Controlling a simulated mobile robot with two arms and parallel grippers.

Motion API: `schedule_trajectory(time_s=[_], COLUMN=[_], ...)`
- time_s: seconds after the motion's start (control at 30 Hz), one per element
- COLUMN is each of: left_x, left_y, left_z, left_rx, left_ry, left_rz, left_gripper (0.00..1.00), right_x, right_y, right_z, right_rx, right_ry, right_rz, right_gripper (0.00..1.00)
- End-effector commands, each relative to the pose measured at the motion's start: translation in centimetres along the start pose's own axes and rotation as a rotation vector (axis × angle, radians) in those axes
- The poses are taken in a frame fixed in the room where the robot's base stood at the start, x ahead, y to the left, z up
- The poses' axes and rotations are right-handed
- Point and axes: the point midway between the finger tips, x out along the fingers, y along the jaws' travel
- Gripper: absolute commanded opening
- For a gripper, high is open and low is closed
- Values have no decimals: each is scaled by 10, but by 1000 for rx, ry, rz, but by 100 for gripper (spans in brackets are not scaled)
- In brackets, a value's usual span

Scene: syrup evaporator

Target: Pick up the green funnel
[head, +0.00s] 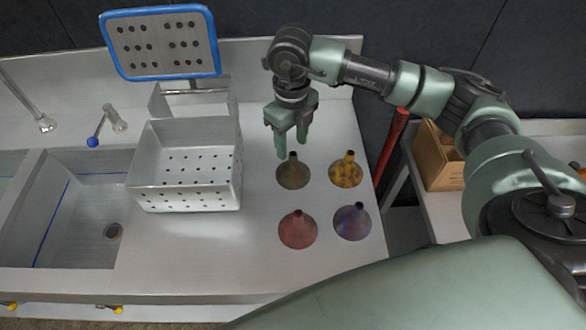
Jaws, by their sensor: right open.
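The green funnel (293,176) stands spout up on the steel counter, at the back left of a group of funnels. It is a dull olive green. My right gripper (291,146) comes down from above and is open, with its fingers apart and pointing down. The fingertips are just behind and above the funnel's dark spout tip; I cannot tell whether they touch it. Nothing is held in the fingers. My left gripper is not in view.
A yellow funnel (345,173) stands to the right, a red funnel (298,231) in front, and a purple funnel (351,222) front right. A perforated steel box (185,182) is to the left, beside the sink (75,225). A cardboard box (436,160) sits at right.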

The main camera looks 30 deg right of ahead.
Motion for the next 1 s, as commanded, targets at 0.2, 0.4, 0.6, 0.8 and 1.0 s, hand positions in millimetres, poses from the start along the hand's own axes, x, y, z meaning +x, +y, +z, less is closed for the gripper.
schedule_trajectory(time_s=[0.2,0.4,0.6,0.8,1.0], left_x=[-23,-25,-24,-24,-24], left_y=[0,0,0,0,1], left_z=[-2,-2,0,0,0], left_rx=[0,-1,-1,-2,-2], left_ry=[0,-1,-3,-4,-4], left_rz=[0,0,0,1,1], left_gripper=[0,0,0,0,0], right_x=[30,48,48,48,48], right_y=[0,-1,-1,0,0], right_z=[-5,-4,-4,-4,-4], right_rx=[1,1,0,0,0], right_ry=[6,1,0,1,0], right_rz=[1,0,0,0,0], right_gripper=[48,48,48,0,0])
